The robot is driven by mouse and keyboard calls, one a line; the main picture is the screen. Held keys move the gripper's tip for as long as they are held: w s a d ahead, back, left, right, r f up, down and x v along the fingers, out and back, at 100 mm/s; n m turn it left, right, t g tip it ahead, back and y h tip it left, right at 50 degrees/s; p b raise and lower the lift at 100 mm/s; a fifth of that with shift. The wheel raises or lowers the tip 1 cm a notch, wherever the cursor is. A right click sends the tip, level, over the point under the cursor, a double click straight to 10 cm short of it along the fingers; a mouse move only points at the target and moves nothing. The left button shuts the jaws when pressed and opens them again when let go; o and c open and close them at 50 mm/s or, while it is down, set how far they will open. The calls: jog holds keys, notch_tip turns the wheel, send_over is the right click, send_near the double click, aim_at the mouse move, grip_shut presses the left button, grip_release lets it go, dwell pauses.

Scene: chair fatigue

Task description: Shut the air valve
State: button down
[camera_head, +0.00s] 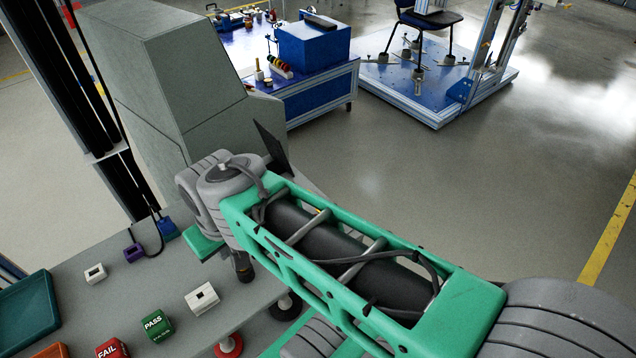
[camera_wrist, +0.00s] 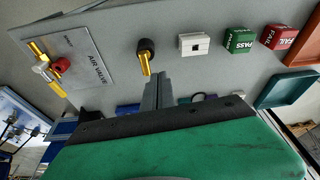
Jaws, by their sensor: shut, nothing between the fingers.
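The air valve (camera_wrist: 46,68) shows at the left of the wrist view, on a grey plate (camera_wrist: 92,72) lettered AIR VALVE. It has a silvery body, yellow parts and a red knob or cap. Whether it is open or shut I cannot tell. My gripper (camera_wrist: 158,76) is shut and empty, well to the right of the valve and apart from it. A black-and-yellow handle-like piece (camera_wrist: 146,54) is just beyond the fingertips in that view; whether they touch is unclear. In the head view I cannot make out the valve, and my arm covers part of the bench.
The bench holds a green PASS block (camera_head: 157,325), a red FAIL block (camera_head: 112,349), a white block (camera_head: 202,298) and a teal tray (camera_head: 28,308). A grey cabinet (camera_head: 150,70) stands behind. Open floor (camera_head: 440,190) lies to the right.

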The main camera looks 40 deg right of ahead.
jog(key=w+d+r+y+p, duration=0.15)
jog(key=w+d, duration=0.35)
jog(key=d, duration=0.6)
jog(key=w+d+r+y+p, duration=0.1)
jog(key=w+d+r+y, duration=0.15)
jog(key=w+d, duration=0.55)
jog(key=s+d+f, duration=0.1)
jog(key=s+d, duration=0.6)
jog(key=d, duration=0.3)
jog(key=s+d+f+t+p, duration=0.1)
jog(key=s+d+f, duration=0.1)
jog(key=s+d, duration=0.5)
jog(key=d, duration=0.3)
jog(key=shift+s+d+f+t+y, duration=0.15)
jog(key=shift+s+f+t+y, duration=0.15)
jog(key=shift+y, duration=0.1)
